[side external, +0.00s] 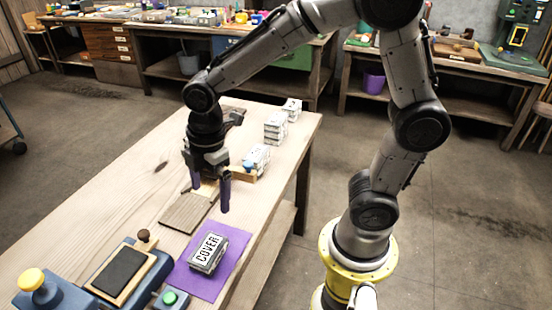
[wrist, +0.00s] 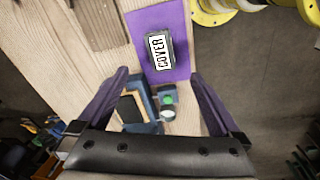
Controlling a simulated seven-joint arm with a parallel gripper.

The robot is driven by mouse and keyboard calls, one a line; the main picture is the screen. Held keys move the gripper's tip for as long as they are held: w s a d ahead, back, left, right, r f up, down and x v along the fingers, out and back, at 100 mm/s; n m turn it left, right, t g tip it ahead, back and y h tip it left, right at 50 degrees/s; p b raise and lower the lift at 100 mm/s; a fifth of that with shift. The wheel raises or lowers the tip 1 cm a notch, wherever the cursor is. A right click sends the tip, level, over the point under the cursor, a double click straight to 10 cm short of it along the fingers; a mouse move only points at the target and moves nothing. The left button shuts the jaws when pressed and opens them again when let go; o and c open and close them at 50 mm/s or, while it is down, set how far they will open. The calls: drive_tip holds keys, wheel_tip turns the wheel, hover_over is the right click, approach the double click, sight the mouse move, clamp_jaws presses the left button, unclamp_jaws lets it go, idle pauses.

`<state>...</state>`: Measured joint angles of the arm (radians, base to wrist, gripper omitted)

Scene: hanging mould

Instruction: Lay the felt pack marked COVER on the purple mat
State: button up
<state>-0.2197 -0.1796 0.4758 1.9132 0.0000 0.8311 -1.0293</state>
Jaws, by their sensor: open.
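The felt pack marked COVER (side external: 208,252) lies flat on the purple mat (side external: 232,243), label up, with mat showing around it. In the wrist view the pack (wrist: 160,53) also rests within the purple mat (wrist: 140,20). My gripper (side external: 207,198) is open and empty, above the table beyond the mat, near a grooved wooden board. Its two purple fingers also show spread apart in the wrist view (wrist: 160,98). It does not touch the pack.
The grooved wooden board (side external: 184,214) lies behind the mat. A blue device with a dark framed pad (side external: 121,270), a green button (side external: 170,297) and a yellow knob (side external: 31,279) stand at the near left. White packs (side external: 275,127) line the table's far right side.

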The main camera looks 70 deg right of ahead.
drive_tip(key=s+d+r+m+t, duration=0.2)
drive_tip(key=s+d+r+m, duration=0.1)
drive_tip(key=s+m, duration=0.4)
drive_tip(key=s+d+r+m+t, duration=0.2)
drive_tip(key=s+d+r+m, duration=0.2)
drive_tip(key=s+r+m, duration=0.2)
drive_tip(key=shift+s+m, duration=0.7)
drive_tip(key=shift+s, duration=0.25)
